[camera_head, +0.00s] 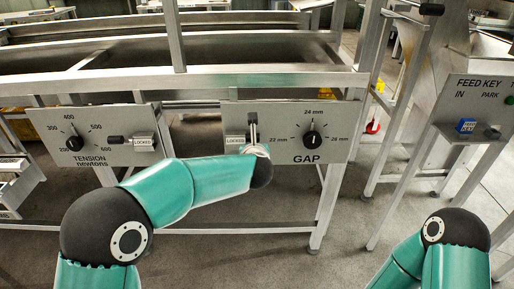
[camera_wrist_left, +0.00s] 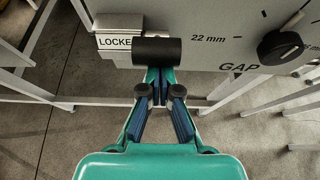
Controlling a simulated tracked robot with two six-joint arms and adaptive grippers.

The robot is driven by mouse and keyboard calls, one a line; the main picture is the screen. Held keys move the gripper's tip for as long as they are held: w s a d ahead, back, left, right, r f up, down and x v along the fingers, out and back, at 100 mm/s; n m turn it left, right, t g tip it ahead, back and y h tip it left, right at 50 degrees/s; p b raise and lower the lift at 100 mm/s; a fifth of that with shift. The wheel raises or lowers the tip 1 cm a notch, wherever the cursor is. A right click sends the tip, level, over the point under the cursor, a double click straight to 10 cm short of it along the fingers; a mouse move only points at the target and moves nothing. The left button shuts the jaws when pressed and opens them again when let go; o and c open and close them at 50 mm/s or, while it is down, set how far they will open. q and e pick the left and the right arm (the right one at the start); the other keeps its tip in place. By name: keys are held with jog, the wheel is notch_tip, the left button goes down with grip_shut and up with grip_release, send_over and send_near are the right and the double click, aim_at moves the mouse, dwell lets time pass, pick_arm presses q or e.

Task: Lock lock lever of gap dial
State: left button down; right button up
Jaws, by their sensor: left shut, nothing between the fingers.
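The GAP panel (camera_head: 330,146) carries a black dial (camera_head: 312,139), whose pointer is near the 24 mm mark at the top. Left of the dial, the lock lever (camera_head: 253,124) stands upright with its black handle, to the right of the LOCKED block (camera_head: 235,141). In the left wrist view, the lever's black handle (camera_wrist_left: 157,51) lies across the picture, with the LOCKED block (camera_wrist_left: 112,42) at its left. My left gripper (camera_wrist_left: 159,86) is shut and empty, its tips close to the handle; I cannot tell whether they touch. My right gripper is out of view.
At the left, the TENSION panel (camera_head: 98,153) has a dial (camera_head: 74,143) and a horizontal lever (camera_head: 116,139) beside a LOCKED block (camera_head: 144,144). A FEED KEY panel (camera_head: 485,95) stands at the right. Frame legs flank the panels, with open floor in front.

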pick_arm(q)
notch_tip(320, 180, down, 5)
jog(key=b, duration=0.5)
jog(key=r+p+v, duration=0.1)
jog(key=v, duration=1)
jog(key=shift+w, duration=0.25)
jog(key=shift+r, duration=0.1)
